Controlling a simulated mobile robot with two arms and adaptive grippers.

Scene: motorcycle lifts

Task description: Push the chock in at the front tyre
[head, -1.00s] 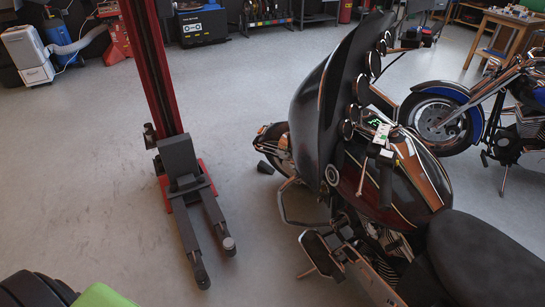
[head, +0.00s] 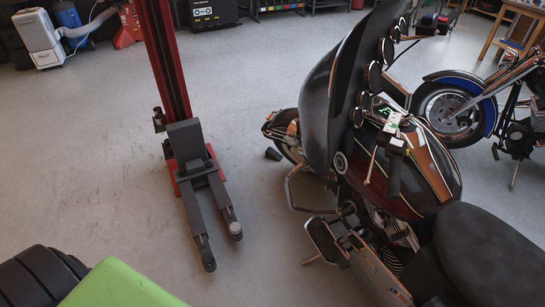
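The fairing hides much of the front wheel. I cannot tell whether the chock touches the tyre; it looks close to it. Neither of my grippers is in view.
A red lift post (head: 165,60) with a dark two-armed foot (head: 203,190) stands left of the motorcycle. A green panel (head: 120,285) and a black ribbed round thing (head: 40,280) fill the lower left corner. A blue motorcycle (head: 465,105) stands right. Floor between post and chock is clear.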

